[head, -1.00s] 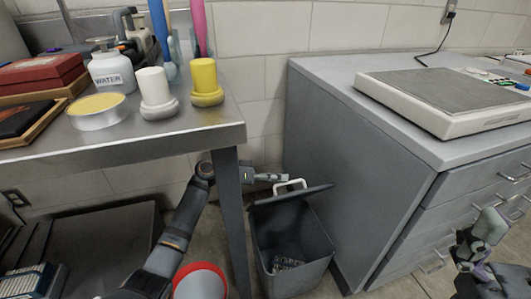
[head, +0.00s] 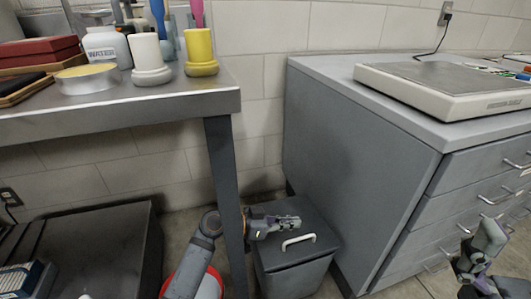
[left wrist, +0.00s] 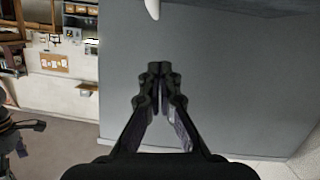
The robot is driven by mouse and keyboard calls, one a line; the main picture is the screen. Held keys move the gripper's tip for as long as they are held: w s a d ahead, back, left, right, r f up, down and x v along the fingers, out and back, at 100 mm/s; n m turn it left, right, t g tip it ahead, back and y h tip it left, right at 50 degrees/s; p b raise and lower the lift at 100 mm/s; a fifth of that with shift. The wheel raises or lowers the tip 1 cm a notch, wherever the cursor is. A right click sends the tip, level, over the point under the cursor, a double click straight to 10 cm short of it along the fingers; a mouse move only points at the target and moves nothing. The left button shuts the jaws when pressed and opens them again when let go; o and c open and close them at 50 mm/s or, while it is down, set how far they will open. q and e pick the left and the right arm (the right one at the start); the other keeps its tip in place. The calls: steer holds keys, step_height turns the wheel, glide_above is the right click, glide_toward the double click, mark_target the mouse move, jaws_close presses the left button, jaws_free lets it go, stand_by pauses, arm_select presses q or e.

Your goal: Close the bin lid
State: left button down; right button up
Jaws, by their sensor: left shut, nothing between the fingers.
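The grey bin (head: 293,281) stands on the floor between the steel table and the grey cabinet. Its lid (head: 312,226) lies down over the top and the inside is hidden; whether it is fully seated I cannot tell. The white lid handle (head: 298,241) faces forward. My left gripper (head: 297,221) is shut and empty, low over the lid behind the handle; whether it touches the lid is unclear. In the left wrist view the shut fingers (left wrist: 160,70) point at a grey surface. My right gripper (head: 472,262) is at the right edge, its fingers unclear.
The steel table (head: 120,119) has its leg (head: 226,180) beside my left arm. A red-rimmed bucket (head: 211,283) stands left of the bin. The grey cabinet (head: 350,165) is close on the bin's right. Bottles and candle-like pieces stand on the table.

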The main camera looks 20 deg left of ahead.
arm_select(q)
steer(key=shift+s+d+f, duration=0.1)
steer(key=shift+f, duration=0.1)
stand_by(0.4)
step_height(320, 180, up, 10)
stand_by(0.4)
